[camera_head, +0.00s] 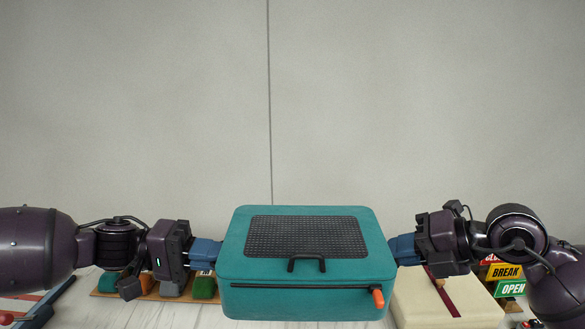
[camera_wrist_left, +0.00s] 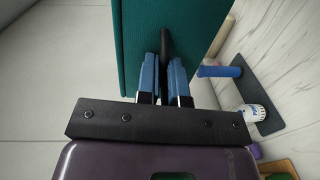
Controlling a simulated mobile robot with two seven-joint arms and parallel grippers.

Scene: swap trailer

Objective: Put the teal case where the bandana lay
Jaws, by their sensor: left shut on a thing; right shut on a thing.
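The teal case (camera_head: 306,301) is in the air between my two grippers in the head view, with a dark textured panel, a black handle and an orange zip pull. My left gripper (camera_head: 208,252) is at its left end. In the left wrist view, the left gripper (camera_wrist_left: 163,75) is shut on a dark side handle of the teal case (camera_wrist_left: 140,30). My right gripper (camera_head: 404,248) is shut on the case's right end; its grip point is partly hidden by the case. I cannot make out a bandana in either view.
A cream box (camera_head: 432,308) with a dark red band stands below the right arm. Small signs (camera_head: 507,280) stand farther right. A wooden board (camera_head: 156,291) with small items lies below the left arm. A blue roll (camera_wrist_left: 220,71) and a dark mat (camera_wrist_left: 268,121) show in the wrist view.

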